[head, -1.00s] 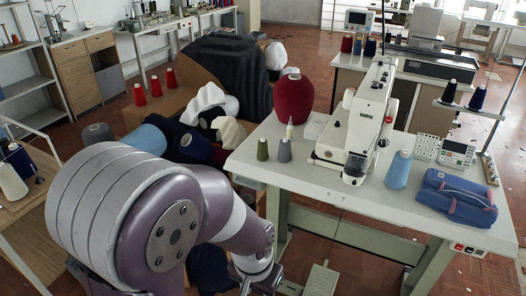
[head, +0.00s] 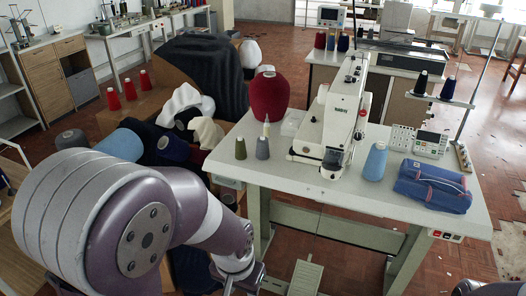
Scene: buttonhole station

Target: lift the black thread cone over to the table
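A black thread cone (head: 420,83) stands upright on the thread stand (head: 440,101) at the right rear of the white sewing table (head: 290,176). A dark navy cone (head: 448,89) stands beside it on the same stand. My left arm fills the lower left in the head view, well apart from the cones, and its gripper is below the picture's edge. My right gripper is not in view.
Floor is open at right.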

